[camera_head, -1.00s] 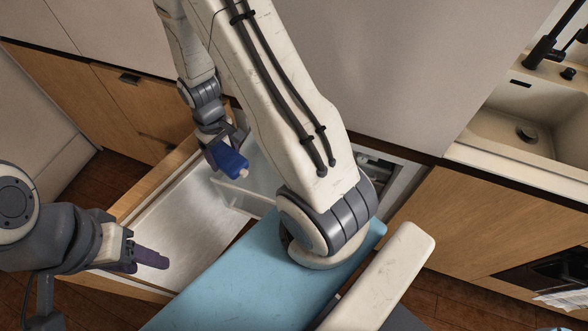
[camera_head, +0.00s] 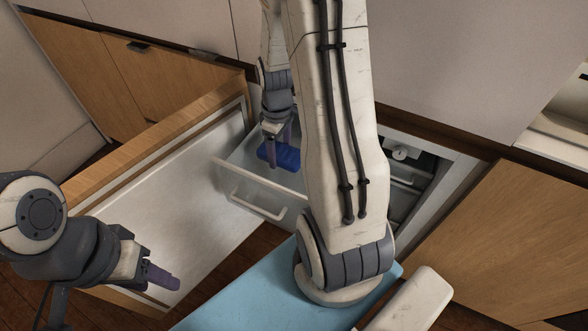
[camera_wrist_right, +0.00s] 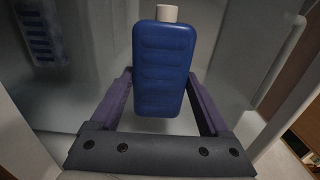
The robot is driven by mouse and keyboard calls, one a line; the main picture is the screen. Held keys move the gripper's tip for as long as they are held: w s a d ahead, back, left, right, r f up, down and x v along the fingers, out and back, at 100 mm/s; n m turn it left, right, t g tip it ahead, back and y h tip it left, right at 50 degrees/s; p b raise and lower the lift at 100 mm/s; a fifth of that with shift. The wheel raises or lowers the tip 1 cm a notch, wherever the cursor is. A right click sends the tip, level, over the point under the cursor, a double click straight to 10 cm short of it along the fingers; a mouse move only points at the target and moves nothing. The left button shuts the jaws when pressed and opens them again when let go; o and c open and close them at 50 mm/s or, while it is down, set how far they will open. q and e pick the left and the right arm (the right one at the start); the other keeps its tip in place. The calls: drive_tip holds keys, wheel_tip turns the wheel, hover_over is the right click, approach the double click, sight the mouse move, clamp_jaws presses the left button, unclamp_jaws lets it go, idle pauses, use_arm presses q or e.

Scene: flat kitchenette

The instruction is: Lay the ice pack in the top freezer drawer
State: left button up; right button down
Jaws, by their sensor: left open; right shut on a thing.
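The ice pack (camera_head: 279,155) is a blue ribbed block. In the right wrist view the ice pack (camera_wrist_right: 165,65) has a white cap at its top end. My right gripper (camera_head: 277,143) is shut on it, with a finger on each side (camera_wrist_right: 160,78). It holds the pack over or inside the clear pulled-out freezer drawer (camera_head: 240,172); the height above the drawer floor is hard to tell. The drawer has a white handle (camera_head: 258,203). My left gripper (camera_head: 162,277) is open and empty at the lower left, away from the drawer.
The open appliance door (camera_head: 160,200), with a pale inner panel, stands left of the drawer. The freezer opening (camera_head: 405,165) is partly hidden by my right arm. A faint blue ribbed shape (camera_wrist_right: 40,40) shows at the drawer wall, perhaps a reflection. Wooden cabinet fronts flank the unit.

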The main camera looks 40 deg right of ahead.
drive_tip(key=b, duration=0.2)
approach(290, 174)
drive_tip(key=a+f, duration=0.2)
drive_tip(key=f, duration=0.1)
drive_tip(key=s+a+f, duration=0.1)
drive_tip(key=f, duration=0.1)
drive_tip(key=shift+a+f, duration=0.15)
drive_tip(key=shift+a, duration=0.25)
drive_tip(key=d, duration=0.2)
drive_tip(key=w+d, duration=0.1)
drive_tip(key=shift+d, duration=0.4)
drive_tip(key=shift+f, duration=0.5)
drive_tip(key=shift+f, duration=0.2)
unclamp_jaws()
wheel_tip(290, 174, up, 12)
drive_tip(key=p, duration=0.2)
drive_tip(key=shift+r, duration=0.15)
